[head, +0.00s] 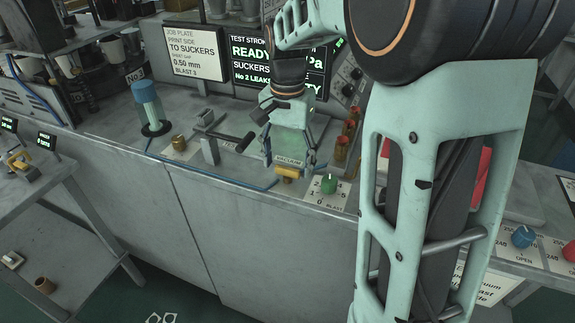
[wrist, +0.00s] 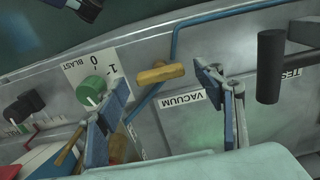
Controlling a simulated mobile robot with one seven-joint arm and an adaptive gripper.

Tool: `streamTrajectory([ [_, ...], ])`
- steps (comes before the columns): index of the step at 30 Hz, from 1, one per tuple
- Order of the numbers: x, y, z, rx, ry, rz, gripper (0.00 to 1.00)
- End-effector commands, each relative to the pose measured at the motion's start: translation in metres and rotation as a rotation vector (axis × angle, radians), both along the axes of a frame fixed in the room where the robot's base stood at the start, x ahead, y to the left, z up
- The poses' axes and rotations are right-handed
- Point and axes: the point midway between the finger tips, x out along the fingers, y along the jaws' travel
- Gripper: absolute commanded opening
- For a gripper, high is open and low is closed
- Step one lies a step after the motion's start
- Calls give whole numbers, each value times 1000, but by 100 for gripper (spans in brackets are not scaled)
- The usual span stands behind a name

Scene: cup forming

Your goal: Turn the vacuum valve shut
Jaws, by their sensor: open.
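The vacuum valve has a yellow lever handle (head: 287,173), which lies at the front edge of the bench in the head view. In the wrist view the handle (wrist: 160,74) lies crosswise, just beyond a VACUUM label (wrist: 186,100). My gripper (head: 289,163) points down over the valve with its fingers spread. In the wrist view the open fingertips of my gripper (wrist: 161,77) stand on either side of the handle, with a gap visible at each end. I cannot tell how far above the bench the tips are. The valve's lower part is hidden.
A green BLAST knob (head: 329,184) sits close to the right of the valve. A black-gripped lever (head: 246,143) stands to the left. A blue hose (wrist: 174,50) runs past the handle. Copper-coloured cups (head: 342,149) stand behind on the right.

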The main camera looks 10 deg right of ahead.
Motion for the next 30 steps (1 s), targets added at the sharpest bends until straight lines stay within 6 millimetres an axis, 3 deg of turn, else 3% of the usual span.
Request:
streamTrajectory([
  [4, 0, 0, -10, 0, 0, 0, 62],
  [12, 0, 0, -11, 0, 0, 0, 62],
  [24, 0, 0, -10, 1, -1, 0, 20],
  [30, 0, 0, -10, 0, 0, 12, 20],
])
